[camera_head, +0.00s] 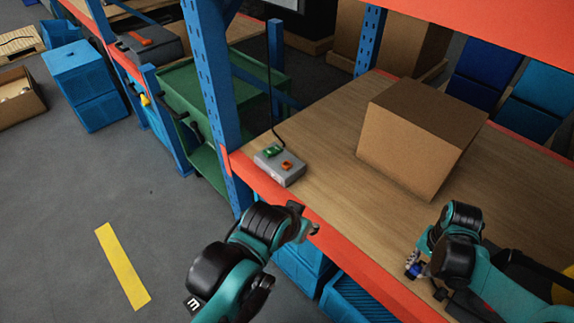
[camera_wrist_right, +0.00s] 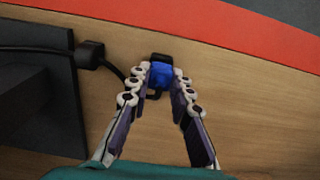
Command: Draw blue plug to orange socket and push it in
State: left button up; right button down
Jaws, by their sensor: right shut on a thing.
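The blue plug (camera_wrist_right: 160,76) is between the fingertips of my right gripper (camera_wrist_right: 164,82) in the right wrist view, with a dark handle-like part around it. My right gripper (camera_head: 420,262) is shut on it low over the shelf, near its front edge; the blue plug (camera_head: 414,270) shows small in the head view. The orange socket (camera_head: 287,166) is on a grey box (camera_head: 279,168) at the shelf's front left corner, well apart from the plug. A green socket (camera_head: 271,151) is beside it. My left gripper (camera_head: 308,228) is outside the red front beam; its fingers are too unclear to judge.
A large cardboard box (camera_head: 415,135) stands on the wooden shelf (camera_head: 325,160) between the grey box and the back right. A blue upright (camera_head: 212,90) is left of the socket box. A black cable (camera_wrist_right: 115,70) runs beside the plug. The shelf's front strip is mostly clear.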

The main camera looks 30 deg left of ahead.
jog(key=shift+r+p, duration=0.45)
jog(key=shift+r, duration=0.25)
jog(key=shift+r+p, duration=1.55)
jog(key=shift+r, duration=0.4)
jog(key=shift+a, duration=0.1)
jog(key=w+a+r+p, duration=0.2)
jog(key=w+a, duration=0.1)
jog(key=a, duration=0.9)
jog(key=w+a+r+p, duration=0.2)
jog(key=w+a+r, duration=0.1)
jog(key=a, duration=1)
jog(key=w+a+r+p, duration=0.2)
jog(key=w+a, duration=0.1)
jog(key=a, duration=0.9)
jog(key=shift+w+a+r, duration=0.25)
jog(key=shift+w+a, duration=0.05)
jog(key=shift+a, duration=0.05)
